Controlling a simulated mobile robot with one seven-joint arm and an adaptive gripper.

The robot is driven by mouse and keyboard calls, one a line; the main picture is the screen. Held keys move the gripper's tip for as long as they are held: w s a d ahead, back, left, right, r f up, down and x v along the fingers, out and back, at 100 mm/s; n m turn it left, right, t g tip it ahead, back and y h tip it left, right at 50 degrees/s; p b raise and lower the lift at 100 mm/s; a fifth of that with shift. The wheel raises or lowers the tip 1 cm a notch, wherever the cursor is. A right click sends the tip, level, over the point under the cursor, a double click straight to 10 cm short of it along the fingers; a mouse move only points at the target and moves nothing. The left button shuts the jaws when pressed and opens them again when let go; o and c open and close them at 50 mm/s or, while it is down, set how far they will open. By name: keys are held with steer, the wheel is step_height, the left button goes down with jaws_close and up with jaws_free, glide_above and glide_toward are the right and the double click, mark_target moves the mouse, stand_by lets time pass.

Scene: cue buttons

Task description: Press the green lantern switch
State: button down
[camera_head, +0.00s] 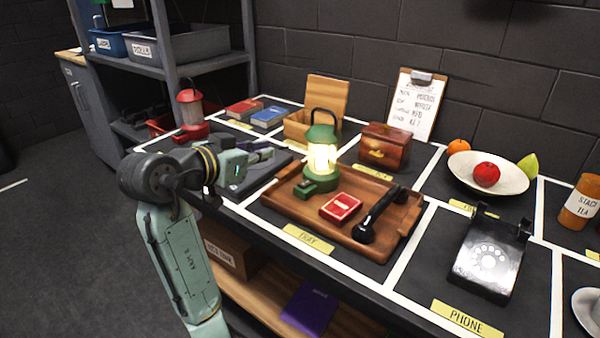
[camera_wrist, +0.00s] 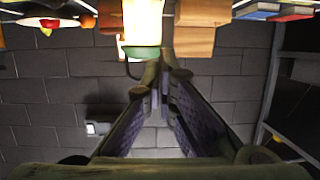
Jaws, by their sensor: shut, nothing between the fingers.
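The green lantern (camera_head: 322,133) stands upright on the wooden tray, its glass glowing bright. A dark switch (camera_head: 304,185) shows on the green foot at its front left. My gripper (camera_head: 270,153) is shut and empty, held to the left of the lantern and apart from the switch. In the wrist view, which is upside down, my closed fingertips (camera_wrist: 166,58) are beside the lantern's green cap (camera_wrist: 142,51) in the picture; I cannot tell the gap. The switch is not visible there.
The tray (camera_head: 285,204) also holds a red card box (camera_head: 341,208) and a black handset (camera_head: 378,216). A wooden box (camera_head: 385,146) stands behind, a black phone (camera_head: 490,255) at front right. A red lantern (camera_head: 189,107) stands behind my arm. A dark wall closes the back.

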steer(key=shift+s+d+f+m+g+h, duration=0.2)
steer(key=shift+d+f+m+g, duration=0.1)
steer(key=shift+d+f+g, duration=0.2)
steer(key=shift+s+d+f+m+g+h, duration=0.15)
steer(key=shift+d+f+m+g, duration=0.15)
steer(key=shift+d+f+g, duration=0.15)
steer(key=shift+d, duration=0.1)
steer(key=p, duration=0.2)
glide_toward(315, 174)
steer(key=w+d+r, duration=0.3)
steer(key=shift+w, duration=0.1)
step_height(315, 174, down, 3)
steer(key=shift+a+r+p, duration=0.1)
steer(key=shift+r+p, duration=0.05)
steer(key=shift+p, duration=0.2)
steer(key=shift+a+f, duration=0.1)
steer(key=shift+f, duration=0.75)
